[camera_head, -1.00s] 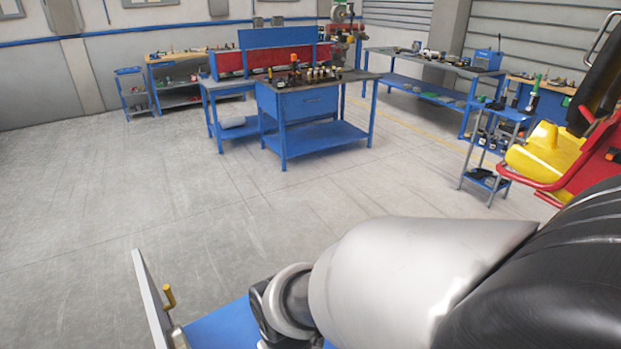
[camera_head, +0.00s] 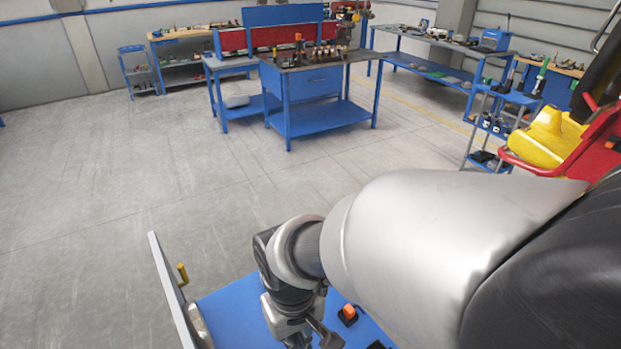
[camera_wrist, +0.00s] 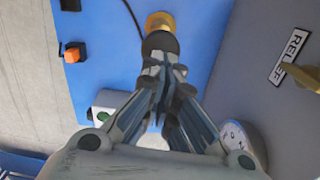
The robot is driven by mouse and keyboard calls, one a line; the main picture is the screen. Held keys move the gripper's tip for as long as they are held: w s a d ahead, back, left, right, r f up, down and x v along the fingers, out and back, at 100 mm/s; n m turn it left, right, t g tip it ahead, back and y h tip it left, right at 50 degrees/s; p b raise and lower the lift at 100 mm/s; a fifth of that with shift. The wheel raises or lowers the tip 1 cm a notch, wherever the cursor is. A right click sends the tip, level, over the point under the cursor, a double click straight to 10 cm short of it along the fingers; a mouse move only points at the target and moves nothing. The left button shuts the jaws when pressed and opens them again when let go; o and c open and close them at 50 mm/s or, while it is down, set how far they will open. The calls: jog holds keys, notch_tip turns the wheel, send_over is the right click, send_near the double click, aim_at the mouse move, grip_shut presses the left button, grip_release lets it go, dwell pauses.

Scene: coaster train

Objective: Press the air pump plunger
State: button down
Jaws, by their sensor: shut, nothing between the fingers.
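In the wrist view, the likely air pump plunger shows as a dark round cap (camera_wrist: 160,41) above a brass-coloured collar (camera_wrist: 160,19) on a blue surface (camera_wrist: 205,40). My gripper (camera_wrist: 164,66) is shut and empty, with its fingertips right at the cap in the picture. I cannot tell whether they touch it, and the fingers hide its near side. In the head view, my gripper (camera_head: 312,338) is partly cut off at the bottom edge, over the blue bench (camera_head: 235,318). The plunger cannot be made out there.
An orange switch (camera_wrist: 72,54) and a green button (camera_wrist: 103,115) lie left of my gripper. A grey panel with a RELIEF label (camera_wrist: 289,55), brass lever (camera_wrist: 301,76) and gauge (camera_wrist: 241,141) stands to the right. Blue workbenches (camera_head: 315,115) are farther off across open floor.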

notch_tip(320, 180, up, 6)
jog(key=p, duration=0.1)
jog(key=shift+w, duration=0.15)
dwell(0.7)
